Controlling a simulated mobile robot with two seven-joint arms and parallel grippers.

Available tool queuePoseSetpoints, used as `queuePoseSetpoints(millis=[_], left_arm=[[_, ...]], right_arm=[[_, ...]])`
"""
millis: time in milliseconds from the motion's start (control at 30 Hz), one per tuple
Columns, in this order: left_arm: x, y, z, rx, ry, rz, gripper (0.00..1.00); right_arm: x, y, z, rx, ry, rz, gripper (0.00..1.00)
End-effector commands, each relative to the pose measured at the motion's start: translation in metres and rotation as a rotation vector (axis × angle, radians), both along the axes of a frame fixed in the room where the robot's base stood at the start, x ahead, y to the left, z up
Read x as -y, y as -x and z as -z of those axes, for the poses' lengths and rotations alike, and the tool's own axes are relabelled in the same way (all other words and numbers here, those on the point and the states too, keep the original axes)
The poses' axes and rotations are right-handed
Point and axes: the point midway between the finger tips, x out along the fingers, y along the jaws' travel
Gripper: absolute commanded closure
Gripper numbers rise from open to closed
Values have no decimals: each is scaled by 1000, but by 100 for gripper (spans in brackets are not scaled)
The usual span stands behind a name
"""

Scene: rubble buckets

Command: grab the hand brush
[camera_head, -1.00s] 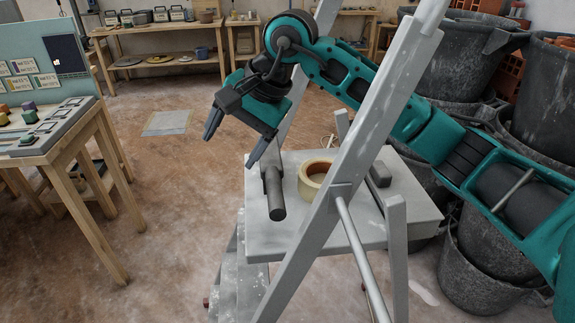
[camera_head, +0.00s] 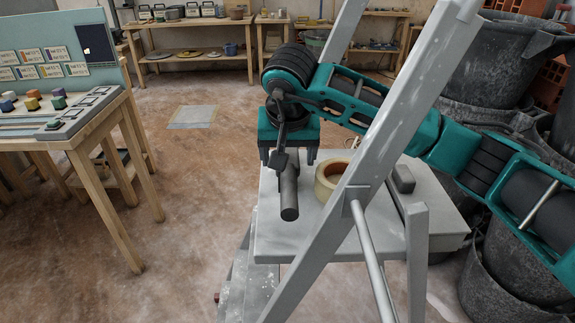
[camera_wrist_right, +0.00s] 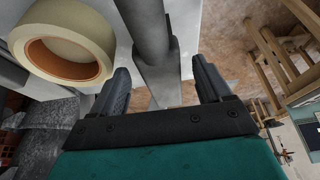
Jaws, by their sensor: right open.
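A dark grey object with a thick round handle (camera_head: 289,192) lies on the grey stepladder platform (camera_head: 300,240). It seems to be the hand brush, though its bristles cannot be made out. My right gripper (camera_head: 288,158) is above its far part, pointing down, jaws open. In the right wrist view, the grey object (camera_wrist_right: 150,35) runs between the two fingertips of the open gripper (camera_wrist_right: 161,75), with a gap on both sides. Whether the fingers are level with it is hard to tell. My left gripper is not in view.
A cream tape roll (camera_head: 331,180) stands right beside the grey object; it also shows in the right wrist view (camera_wrist_right: 88,30). A small grey block (camera_head: 402,178) lies farther right. A ladder leg (camera_head: 375,130) slants in front. Black buckets (camera_head: 490,70) are stacked at right.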

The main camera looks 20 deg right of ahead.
Motion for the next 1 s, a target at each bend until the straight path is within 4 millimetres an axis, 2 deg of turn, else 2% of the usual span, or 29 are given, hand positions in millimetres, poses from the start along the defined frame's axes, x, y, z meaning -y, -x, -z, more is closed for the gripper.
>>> queuePoseSetpoints(millis=[100, 233, 567, 1000], left_arm=[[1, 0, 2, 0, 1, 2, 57], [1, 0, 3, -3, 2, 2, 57], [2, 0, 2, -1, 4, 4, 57], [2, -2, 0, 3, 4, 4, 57]], right_arm=[[0, -5, 21, -5, 0, 0, 22], [2, -12, 36, -4, -1, 0, 22], [3, -14, 41, 0, 0, 0, 23], [3, -14, 41, -1, -1, 0, 65]])
